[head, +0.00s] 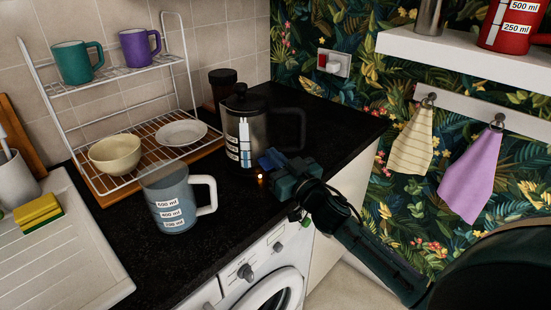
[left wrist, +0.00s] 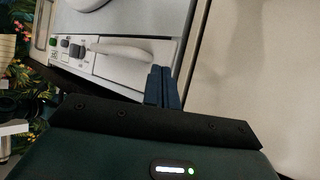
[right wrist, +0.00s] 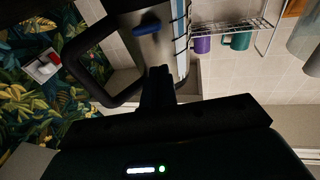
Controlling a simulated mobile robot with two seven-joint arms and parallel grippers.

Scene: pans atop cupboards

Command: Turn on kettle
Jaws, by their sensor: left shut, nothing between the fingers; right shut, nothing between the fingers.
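The kettle (head: 257,126) is a dark silver jug with a black lid, a black handle on its right and a water gauge. It stands upright on the black worktop. My right gripper (head: 268,161) is shut and empty at the kettle's lower front. A small orange glow shows beside the fingers. The right wrist view shows the kettle's handle (right wrist: 85,55) and a small blue part (right wrist: 147,25), with my shut fingers (right wrist: 158,78) close below; contact cannot be told. My left gripper (left wrist: 162,82) is shut and empty near the white washing machine front, outside the head view.
A measuring jug (head: 172,222) stands on the worktop in front of a dish rack (head: 120,185) with a bowl and plate. A dark jar (head: 222,86) is behind the kettle. A wall socket (head: 334,62) is at the back. The washing machine (head: 262,255) is below.

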